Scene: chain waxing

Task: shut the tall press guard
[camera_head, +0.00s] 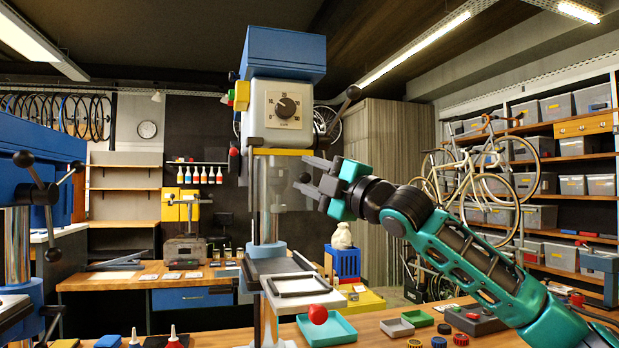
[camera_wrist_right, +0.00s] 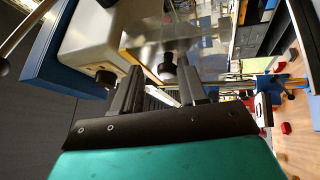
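The tall press (camera_head: 284,55) stands at the centre of the head view, with a blue top, a pale grey head with a dial and a steel column. Its guard (camera_head: 286,190) is a clear panel below the head, under a yellow strip; how far it stands open is hard to tell. A black knob (camera_head: 305,178) sits at the guard's right side. My right gripper (camera_head: 312,176) is open, its fingertips around or just short of the knob. The right wrist view shows the knob (camera_wrist_right: 167,68) between and just beyond the fingertips. My left gripper is out of view.
Another blue press (camera_head: 38,160) with lever handles stands at the left edge. A red ball-shaped knob (camera_head: 318,314) and a teal tray (camera_head: 327,330) are at the front. Bikes and shelves are farther back.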

